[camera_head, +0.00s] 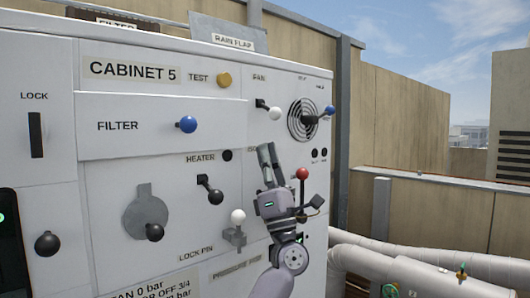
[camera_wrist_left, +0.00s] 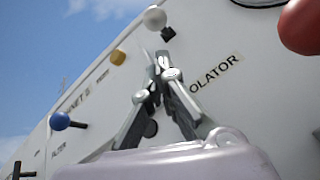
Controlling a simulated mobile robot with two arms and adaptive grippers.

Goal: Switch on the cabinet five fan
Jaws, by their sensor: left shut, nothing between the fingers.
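The cabinet 5 (camera_head: 210,60) is a white panel in the head view. Its fan lever (camera_head: 268,108), under a small label reading FAN, has a black stem and a white knob tilted to the lower right. What looks like the same white knob (camera_wrist_left: 155,18) shows just beyond my fingertips in the left wrist view. My left gripper (camera_head: 267,148) points upward in front of the panel, below the fan lever and apart from it in the head view. Its fingers are shut and empty, and they also show in the left wrist view (camera_wrist_left: 163,65). My right gripper is in neither view.
A red knob (camera_head: 302,174) stands close right of my left gripper. A round vent (camera_head: 302,118) with a blue-knobbed lever (camera_head: 329,111) is to the upper right. The blue filter knob (camera_head: 187,124) and yellow test knob (camera_head: 224,80) are left. White pipes (camera_head: 400,262) run lower right.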

